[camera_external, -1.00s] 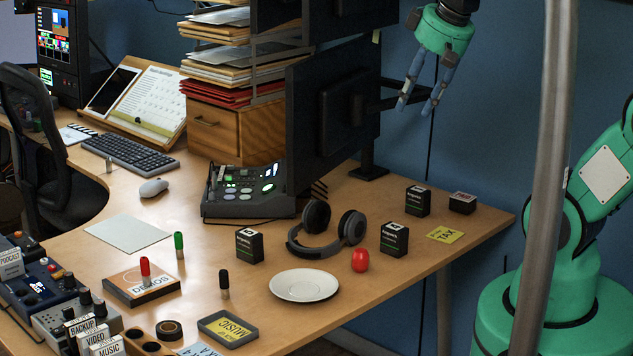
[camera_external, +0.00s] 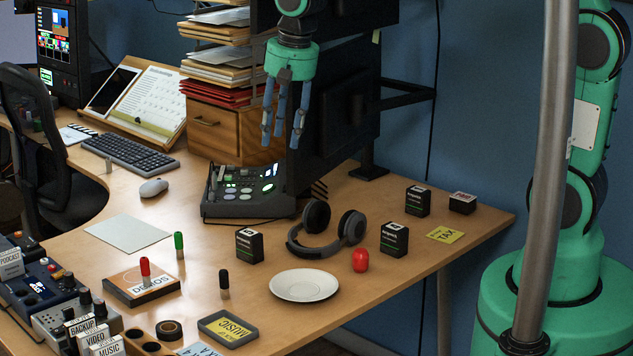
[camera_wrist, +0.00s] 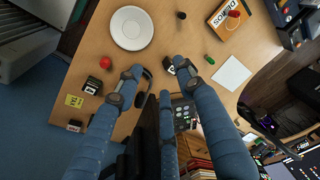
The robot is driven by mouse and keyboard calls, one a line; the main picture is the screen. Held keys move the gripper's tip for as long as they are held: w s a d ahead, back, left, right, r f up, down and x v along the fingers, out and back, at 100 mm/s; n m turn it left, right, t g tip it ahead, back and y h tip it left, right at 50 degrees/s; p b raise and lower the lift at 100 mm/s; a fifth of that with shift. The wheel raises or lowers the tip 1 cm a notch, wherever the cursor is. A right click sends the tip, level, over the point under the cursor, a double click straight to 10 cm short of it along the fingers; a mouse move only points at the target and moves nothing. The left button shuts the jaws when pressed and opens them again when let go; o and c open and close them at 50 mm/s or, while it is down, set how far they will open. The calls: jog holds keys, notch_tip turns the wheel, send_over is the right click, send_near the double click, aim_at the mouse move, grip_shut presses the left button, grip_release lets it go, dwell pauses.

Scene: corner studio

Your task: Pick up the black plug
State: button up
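The black plug (camera_external: 224,283) stands upright on the wooden desk, a small peg with a black top and pale lower part, left of the white plate. In the wrist view the black plug (camera_wrist: 181,15) shows near the top edge. My gripper (camera_external: 283,138) hangs fingers down, high above the desk, in front of the dark monitor. Its blue fingers are spread and empty; they also show in the wrist view (camera_wrist: 155,82). The gripper is up and to the right of the plug in the external picture, well apart from it.
A white plate (camera_external: 304,285), headphones (camera_external: 326,232) and a black box (camera_external: 249,246) stand near the plug. A green plug (camera_external: 179,246) stands behind it; a red one (camera_external: 145,268) is on the DEMOS box (camera_external: 138,288). A MUSIC tray (camera_external: 228,343) lies in front.

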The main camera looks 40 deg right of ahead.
jog(key=w+a+f+g+p, duration=0.1)
jog(key=w+a+f, duration=0.2)
jog(key=f, duration=0.2)
jog(key=w+a+f+p, duration=0.1)
jog(key=w+a+f, duration=0.1)
jog(key=a+f, duration=0.15)
jog(key=g, duration=0.1)
send_over(223, 271)
notch_tip(223, 271, down, 10)
jog(key=shift+w+d+m+p, duration=0.1)
jog(key=shift+w+m+p, duration=0.1)
jog(key=shift+m+p, duration=0.15)
jog(key=shift+f+b, duration=0.9)
jog(key=shift+f, duration=3.4)
jog(key=shift+s+f+b, duration=0.1)
jog(key=shift+f+b, duration=0.7)
jog(key=shift+f, duration=1.8)
jog(key=shift+c, duration=0.3)
